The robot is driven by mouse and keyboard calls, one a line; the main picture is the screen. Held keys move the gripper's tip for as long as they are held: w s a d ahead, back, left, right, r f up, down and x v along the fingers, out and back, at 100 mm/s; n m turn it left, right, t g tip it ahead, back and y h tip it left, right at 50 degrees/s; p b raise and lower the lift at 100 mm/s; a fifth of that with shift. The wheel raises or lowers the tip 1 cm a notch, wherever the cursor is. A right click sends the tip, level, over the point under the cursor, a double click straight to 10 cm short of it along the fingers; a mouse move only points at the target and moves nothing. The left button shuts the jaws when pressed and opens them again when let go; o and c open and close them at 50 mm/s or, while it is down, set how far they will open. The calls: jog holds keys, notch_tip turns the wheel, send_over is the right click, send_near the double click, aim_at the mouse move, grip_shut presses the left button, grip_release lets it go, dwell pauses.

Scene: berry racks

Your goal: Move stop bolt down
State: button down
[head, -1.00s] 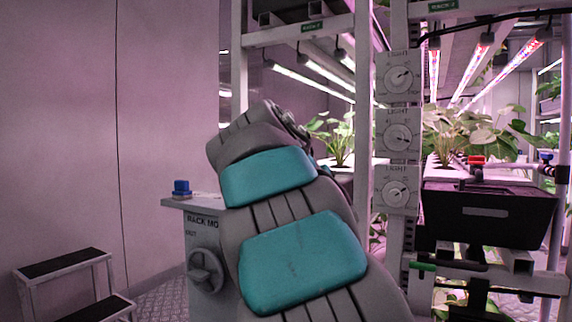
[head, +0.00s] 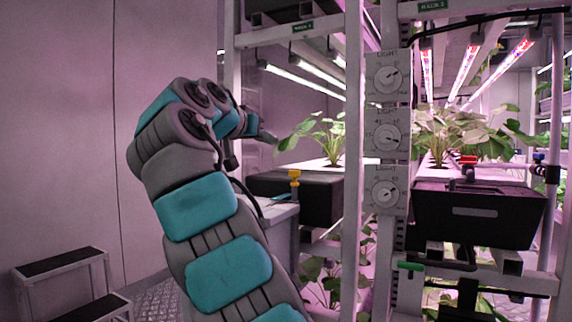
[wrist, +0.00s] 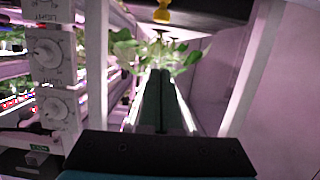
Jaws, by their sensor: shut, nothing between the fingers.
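No part is labelled as the stop bolt, and I cannot tell which one it is. A yellow-headed upright fitting (head: 294,178) stands by the front of the left rack's dark tray, and a yellow knob shows at the top of the wrist view (wrist: 162,14). A green handle (head: 411,266) sticks out from the rack post below the dials. My gripper (head: 266,135) is left of the left rack's plant, above the yellow fitting. In the wrist view its two long dark fingers (wrist: 163,74) lie together, shut and empty, pointing toward green leaves.
Light dials (head: 387,137) line the rack post right of my gripper. A leafy plant (head: 325,135) grows above the left dark tray (head: 312,197). A right dark box (head: 478,212) has a red valve (head: 468,166) above it. A step stool (head: 62,275) stands at lower left.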

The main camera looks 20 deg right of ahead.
jog(key=shift+d, duration=0.1)
jog(key=w+d+f+b, duration=0.1)
jog(key=w+d+f, duration=0.4)
jog(key=d+f, duration=0.1)
jog(key=shift+w+d+f, duration=0.2)
jog(key=shift+w+d, duration=0.1)
jog(key=shift+d, duration=0.6)
dwell(0.5)
notch_tip(320, 180, down, 5)
jog(key=b, duration=0.4)
jog(key=shift+r+b, duration=0.1)
jog(key=shift+b, duration=0.2)
jog(key=shift+r, duration=0.2)
